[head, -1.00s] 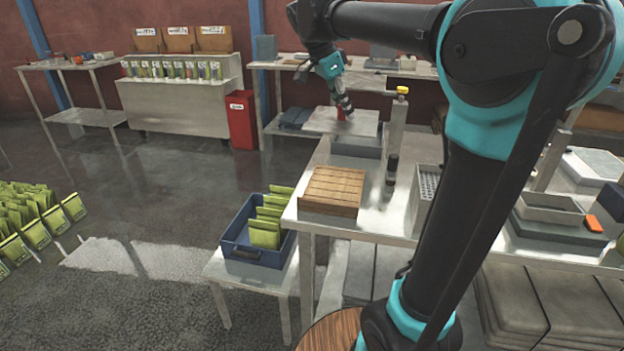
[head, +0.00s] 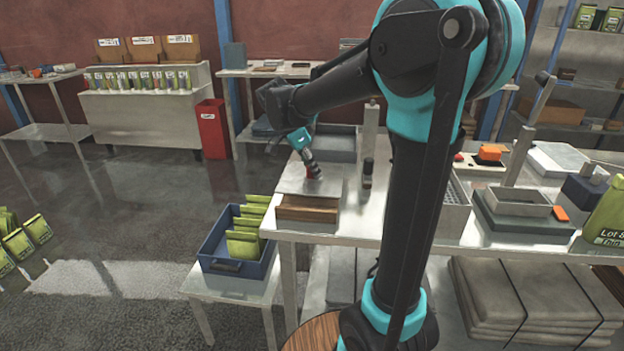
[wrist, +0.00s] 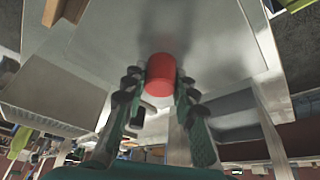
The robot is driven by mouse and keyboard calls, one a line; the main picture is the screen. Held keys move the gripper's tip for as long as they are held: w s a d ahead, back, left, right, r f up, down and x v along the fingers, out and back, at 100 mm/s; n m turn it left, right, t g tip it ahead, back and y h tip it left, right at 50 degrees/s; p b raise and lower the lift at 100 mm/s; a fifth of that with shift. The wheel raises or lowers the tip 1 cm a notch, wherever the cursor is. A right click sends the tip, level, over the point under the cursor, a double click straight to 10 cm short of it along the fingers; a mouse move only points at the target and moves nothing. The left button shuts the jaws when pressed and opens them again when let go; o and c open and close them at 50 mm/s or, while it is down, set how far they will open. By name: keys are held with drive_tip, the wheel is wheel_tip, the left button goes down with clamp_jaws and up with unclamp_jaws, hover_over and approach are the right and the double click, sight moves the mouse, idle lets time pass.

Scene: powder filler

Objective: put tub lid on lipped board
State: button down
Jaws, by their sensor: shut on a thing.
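The tub lid (head: 296,178) is a flat grey plate with a red knob (wrist: 160,75) on top. My gripper (head: 311,170) is shut on the knob, with a finger on each side of it in the wrist view. The lid looks level and hides the back part of the lipped board (head: 305,211), a brown wooden board near the table's front left corner. Only the board's front part shows below the lid. I cannot tell whether the lid touches it or hovers above.
An open grey tub (head: 336,142) stands behind the lid. A dark upright object (head: 367,172) stands right of the lid. A blue crate (head: 222,247) with green packets is on a low table at the left. A grey tray (head: 518,202) lies farther right.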

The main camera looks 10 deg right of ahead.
sight(312, 179)
drive_tip(key=shift+f, duration=1.9)
drive_tip(key=shift+f, duration=0.2)
drive_tip(key=c, duration=1.2)
unclamp_jaws()
drive_tip(key=shift+r, duration=0.1)
drive_tip(key=v, duration=1.2)
drive_tip(key=shift+r, duration=0.1)
